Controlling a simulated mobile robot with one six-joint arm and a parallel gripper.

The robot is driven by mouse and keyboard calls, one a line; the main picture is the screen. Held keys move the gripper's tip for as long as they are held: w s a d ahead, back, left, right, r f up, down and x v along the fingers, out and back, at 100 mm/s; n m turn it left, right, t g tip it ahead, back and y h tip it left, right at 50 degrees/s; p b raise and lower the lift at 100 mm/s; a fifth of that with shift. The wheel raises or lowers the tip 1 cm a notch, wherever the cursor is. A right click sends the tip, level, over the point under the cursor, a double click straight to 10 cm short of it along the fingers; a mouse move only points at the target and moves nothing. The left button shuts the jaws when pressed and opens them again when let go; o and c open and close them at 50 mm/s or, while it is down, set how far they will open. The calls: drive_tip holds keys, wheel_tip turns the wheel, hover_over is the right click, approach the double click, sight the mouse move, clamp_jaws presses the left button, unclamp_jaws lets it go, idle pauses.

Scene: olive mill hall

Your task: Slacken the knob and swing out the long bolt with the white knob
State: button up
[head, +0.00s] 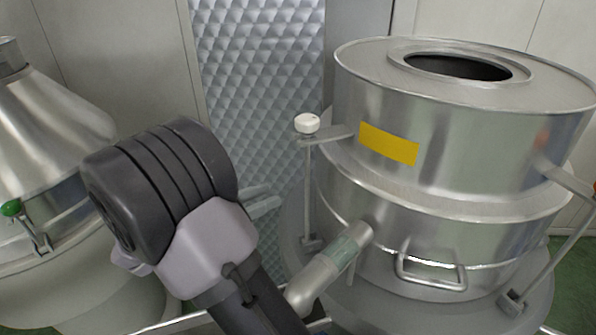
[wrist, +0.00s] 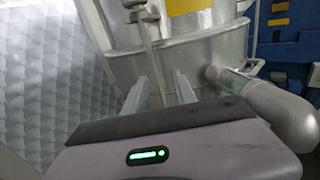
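The long bolt (head: 308,185) stands upright at the left side of the steel drum (head: 440,165). Its white knob (head: 307,123) sits on top, above a lug (head: 335,132) on the drum's upper part, and its foot meets a small bracket (head: 311,242). My gripper (head: 268,198) is left of the bolt, below knob height, its fingers partly hidden by my wrist. In the wrist view my gripper (wrist: 162,80) is open and empty, its two fingers apart. The bolt (wrist: 151,45) appears beyond the fingertips there; the knob is not clearly visible in that view.
A pipe (head: 330,270) with a greenish band juts from the drum, low and near my arm. A handle (head: 432,272) and another bolt (head: 555,245) are farther right. A conical machine (head: 50,130) with a green knob (head: 12,208) stands left. A quilted metal panel (head: 250,80) is behind.

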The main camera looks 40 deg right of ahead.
sight(306, 177)
drive_tip(key=x, duration=0.4)
drive_tip(key=w+x, duration=0.1)
drive_tip(key=x, duration=0.7)
drive_tip(key=shift+w+d+f, duration=0.25)
drive_tip(key=shift+f, duration=0.05)
drive_tip(key=shift+s+d, duration=0.1)
drive_tip(key=shift+d, duration=0.2)
clamp_jaws()
idle(0.4)
